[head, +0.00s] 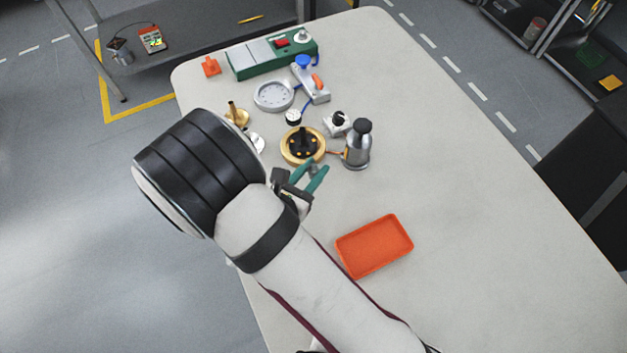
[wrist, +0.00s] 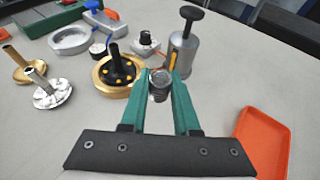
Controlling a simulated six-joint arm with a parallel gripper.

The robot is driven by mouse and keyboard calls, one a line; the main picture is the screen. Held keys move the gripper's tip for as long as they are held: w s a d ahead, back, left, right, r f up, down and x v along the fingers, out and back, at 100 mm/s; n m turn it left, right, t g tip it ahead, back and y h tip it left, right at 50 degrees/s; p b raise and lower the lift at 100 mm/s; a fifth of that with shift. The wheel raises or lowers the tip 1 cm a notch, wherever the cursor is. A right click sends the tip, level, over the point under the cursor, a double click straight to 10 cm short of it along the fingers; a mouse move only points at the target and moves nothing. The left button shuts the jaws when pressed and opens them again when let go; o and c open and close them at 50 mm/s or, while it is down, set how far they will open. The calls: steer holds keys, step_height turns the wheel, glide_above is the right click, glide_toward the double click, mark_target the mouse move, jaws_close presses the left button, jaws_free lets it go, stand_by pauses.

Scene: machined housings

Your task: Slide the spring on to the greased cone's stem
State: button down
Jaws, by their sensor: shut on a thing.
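My gripper (head: 314,177) has green fingers, shut on a small grey coiled piece, the spring (wrist: 160,86), held upright between the fingertips above the table. In the head view the spring is too small to make out clearly. Two cones with upright stems stand left of the gripper: a brass one (wrist: 24,66) and a silver one (wrist: 52,92) with a patchy, shiny surface. They also show in the head view, the brass one (head: 236,115) and the silver one (head: 257,142) partly behind my arm. I cannot tell for certain which is greased. The spring is apart from both stems.
A gold ring with a black knobbed centre (wrist: 117,74) stands just beyond the fingers. A grey bottle with a black cap (head: 357,148) is to its right. An orange tray (head: 374,245) lies nearer. A round grey dish (head: 273,96) and green box (head: 250,62) are farther back. The right side is clear.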

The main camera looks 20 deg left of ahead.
step_height(320, 180, up, 3)
steer(key=w+a+m, duration=0.1)
steer(key=w+a, duration=0.1)
step_height(320, 180, up, 3)
steer(key=m+g+h, duration=0.3)
steer(key=m+h, duration=0.2)
steer(key=h, duration=0.1)
glide_above(303, 129)
steer(key=shift+a, duration=0.15)
steer(key=shift+s, duration=0.1)
steer(key=shift+f, duration=2.4)
steer(key=shift+f, duration=1.65)
steer(key=shift+c, duration=0.5)
jaws_free()
